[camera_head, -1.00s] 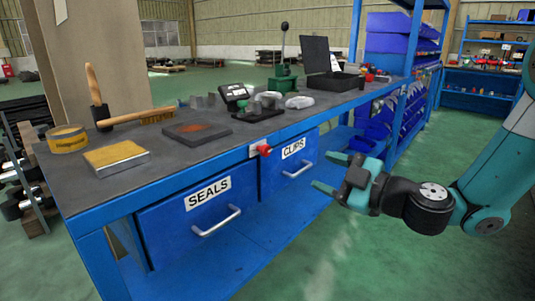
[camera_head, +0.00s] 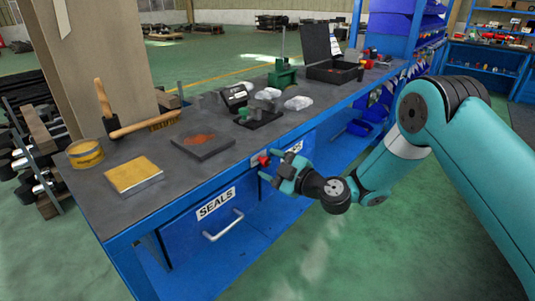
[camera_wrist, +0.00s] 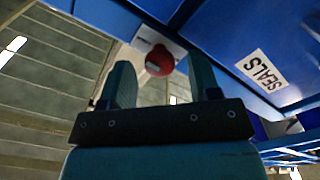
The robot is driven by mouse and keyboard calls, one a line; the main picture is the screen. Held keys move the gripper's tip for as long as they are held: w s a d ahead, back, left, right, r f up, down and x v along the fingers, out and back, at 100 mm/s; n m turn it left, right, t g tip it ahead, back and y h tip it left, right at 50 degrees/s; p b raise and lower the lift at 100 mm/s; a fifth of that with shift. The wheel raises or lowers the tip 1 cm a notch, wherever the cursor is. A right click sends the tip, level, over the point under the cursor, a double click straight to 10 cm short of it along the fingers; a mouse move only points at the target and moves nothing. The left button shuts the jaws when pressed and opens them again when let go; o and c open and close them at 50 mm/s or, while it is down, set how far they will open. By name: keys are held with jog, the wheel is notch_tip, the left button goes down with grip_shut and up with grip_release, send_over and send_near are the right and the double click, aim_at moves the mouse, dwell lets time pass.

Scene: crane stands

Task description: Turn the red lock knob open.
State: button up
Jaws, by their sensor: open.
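The red lock knob (camera_head: 263,159) sits on the front edge of the blue workbench, between the two drawers. In the wrist view the knob (camera_wrist: 159,61) is round and red on a pale plate (camera_wrist: 150,40). My gripper (camera_head: 271,167) is right in front of the knob, fingers pointing at it. In the wrist view my gripper (camera_wrist: 160,78) is open, and the knob appears between the two fingertips, with a gap on each side. I cannot tell whether the tips reach past the knob's face.
The SEALS drawer (camera_head: 203,236) is closed, its metal handle (camera_head: 223,226) sticking out at left. My gripper partly hides the other drawer. The bench top (camera_head: 230,172) carries a brush, a yellow block, a tin and a green press. Green floor in front is clear.

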jog(key=shift+x, duration=0.9)
jog(key=c, duration=0.9)
